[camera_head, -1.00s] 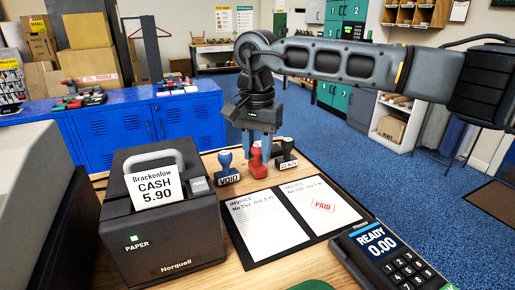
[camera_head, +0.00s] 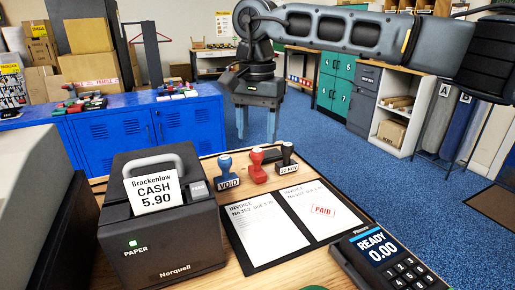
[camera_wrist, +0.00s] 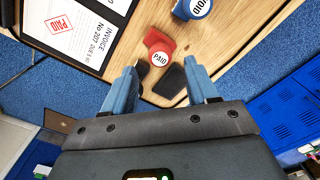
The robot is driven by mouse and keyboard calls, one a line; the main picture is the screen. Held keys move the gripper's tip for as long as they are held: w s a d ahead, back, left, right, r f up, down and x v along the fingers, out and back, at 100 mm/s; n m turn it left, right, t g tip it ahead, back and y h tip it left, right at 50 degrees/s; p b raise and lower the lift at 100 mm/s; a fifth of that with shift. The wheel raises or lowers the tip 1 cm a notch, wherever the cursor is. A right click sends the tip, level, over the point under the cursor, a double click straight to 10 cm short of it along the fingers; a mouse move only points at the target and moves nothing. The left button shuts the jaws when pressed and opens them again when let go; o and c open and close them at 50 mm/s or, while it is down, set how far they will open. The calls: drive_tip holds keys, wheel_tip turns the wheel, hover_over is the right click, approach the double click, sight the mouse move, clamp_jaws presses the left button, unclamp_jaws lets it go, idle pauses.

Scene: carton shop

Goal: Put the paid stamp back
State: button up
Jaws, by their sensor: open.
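The red paid stamp (camera_head: 256,166) stands upright on the wooden counter, between the blue void stamp (camera_head: 228,174) and a black date stamp (camera_head: 287,158). The wrist view shows the paid stamp (camera_wrist: 159,52) with its PAID label on top, beyond my fingertips. My gripper (camera_head: 257,122) is open and empty, raised above and behind the stamps. A dark pad (camera_wrist: 170,82) lies beside the stamps, partly between my fingers in the wrist view. The right invoice (camera_head: 315,208) bears a red PAID imprint.
A black cash printer (camera_head: 165,215) stands left of the invoices. A card terminal (camera_head: 390,255) is at the front right. The left invoice (camera_head: 265,228) lies on the same dark board. Blue lockers (camera_head: 150,125) stand behind the counter.

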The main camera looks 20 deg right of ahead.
sight(257, 150)
wheel_tip(257, 150, up, 6)
